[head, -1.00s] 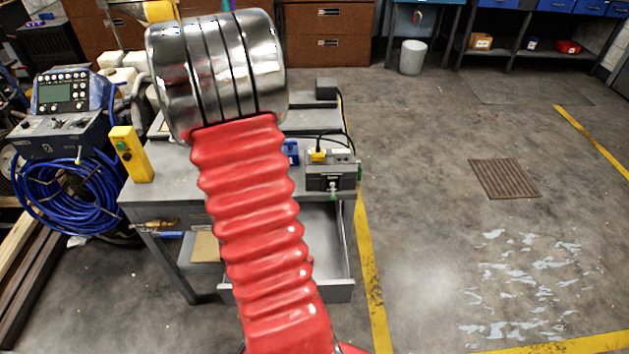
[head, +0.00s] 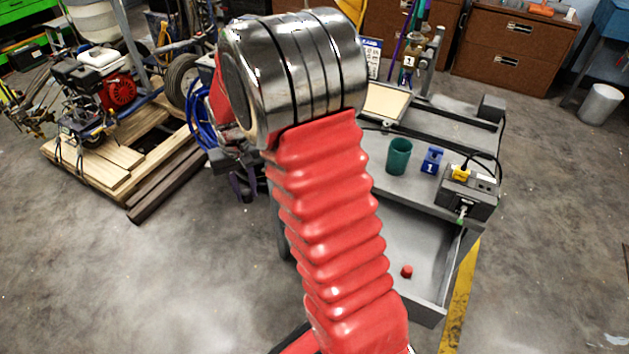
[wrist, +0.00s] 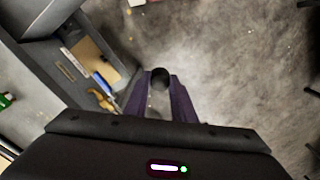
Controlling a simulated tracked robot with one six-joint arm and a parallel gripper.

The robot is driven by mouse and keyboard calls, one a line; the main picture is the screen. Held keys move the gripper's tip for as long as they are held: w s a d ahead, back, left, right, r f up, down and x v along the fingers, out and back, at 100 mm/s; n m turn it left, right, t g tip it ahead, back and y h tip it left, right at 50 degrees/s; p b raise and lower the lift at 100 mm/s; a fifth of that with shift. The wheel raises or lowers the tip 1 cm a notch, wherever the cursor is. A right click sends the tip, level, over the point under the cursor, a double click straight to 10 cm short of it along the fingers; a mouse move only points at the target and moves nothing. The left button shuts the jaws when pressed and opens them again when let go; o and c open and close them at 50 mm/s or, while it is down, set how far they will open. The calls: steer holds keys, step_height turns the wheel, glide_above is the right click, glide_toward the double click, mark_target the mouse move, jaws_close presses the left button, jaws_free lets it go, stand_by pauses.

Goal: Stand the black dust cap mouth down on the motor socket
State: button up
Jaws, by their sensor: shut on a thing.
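The black dust cap (wrist: 160,77) shows at the far end of my gripper in the wrist view, small, dark and round. My gripper (wrist: 160,90) is shut on it, its purple-dark fingers on either side, high above the concrete floor. In the head view my red arm sleeve and metal wrist hide most of the gripper; dark finger parts (head: 244,186) show left of the sleeve. The line striper (head: 105,80), with a red and black engine, stands on a wooden pallet (head: 85,165) at the left. I cannot make out the motor socket in either view.
A grey workbench (head: 415,192) stands right of my arm, with a green cup (head: 399,155), a blue block (head: 432,160) and a grey box (head: 466,192). Its open drawer (head: 425,250) holds a small red thing (head: 407,271). Floor at the front left is clear.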

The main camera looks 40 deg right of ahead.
steer(key=w+a+r+n, duration=0.2)
steer(key=w+a+n, duration=0.1)
steer(key=a, duration=0.5)
steer(key=shift+a+r, duration=0.35)
steer(key=shift+a, duration=0.05)
steer(key=shift+a, duration=0.1)
